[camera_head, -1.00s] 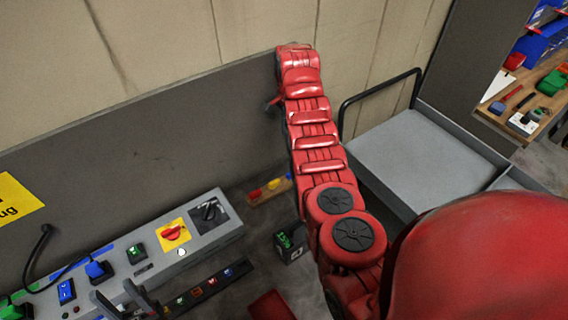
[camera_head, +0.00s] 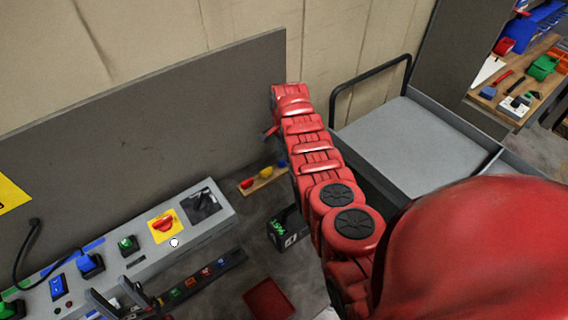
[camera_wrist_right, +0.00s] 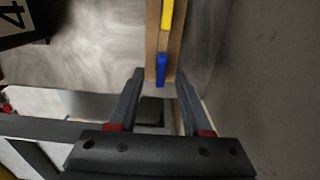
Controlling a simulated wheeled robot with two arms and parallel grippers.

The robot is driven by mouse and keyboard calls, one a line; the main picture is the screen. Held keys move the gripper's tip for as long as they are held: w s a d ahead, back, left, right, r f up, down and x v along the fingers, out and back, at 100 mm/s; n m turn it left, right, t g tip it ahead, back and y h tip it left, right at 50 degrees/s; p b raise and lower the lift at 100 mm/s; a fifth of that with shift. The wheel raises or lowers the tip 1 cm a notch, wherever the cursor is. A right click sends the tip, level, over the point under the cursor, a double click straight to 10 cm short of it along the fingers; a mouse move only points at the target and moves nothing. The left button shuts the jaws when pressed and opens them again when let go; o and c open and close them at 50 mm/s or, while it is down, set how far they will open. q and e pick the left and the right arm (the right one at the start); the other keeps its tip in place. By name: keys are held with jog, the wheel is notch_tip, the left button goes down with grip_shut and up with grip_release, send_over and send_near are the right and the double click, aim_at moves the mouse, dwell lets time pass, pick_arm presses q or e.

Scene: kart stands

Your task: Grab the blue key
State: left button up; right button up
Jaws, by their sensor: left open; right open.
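The blue key (camera_head: 282,165) sits at the right end of a small wooden strip (camera_head: 263,180), beside a yellow key (camera_head: 266,171) and a red key (camera_head: 246,184). In the right wrist view the blue key (camera_wrist_right: 161,70) lies on the strip, between the fingertips of my right gripper (camera_wrist_right: 160,76) as seen in the picture. That gripper is open and empty; I cannot tell its height above the key. My left gripper (camera_head: 120,302) is open and empty at the lower left, in front of the control panel.
A grey control panel (camera_head: 215,219) with switches stands at the left, below a grey board (camera_head: 150,135). A black box with a green display (camera_head: 284,228) and a red tray (camera_head: 268,299) are near my right arm. A grey trolley (camera_head: 415,150) stands behind that arm.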

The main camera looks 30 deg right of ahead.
notch_tip(320, 180, down, 2)
jog(key=shift+w+b, duration=0.1)
jog(key=shift+b, duration=0.25)
jog(key=shift+r, duration=0.1)
grip_shut()
jog(key=shift+r, duration=0.15)
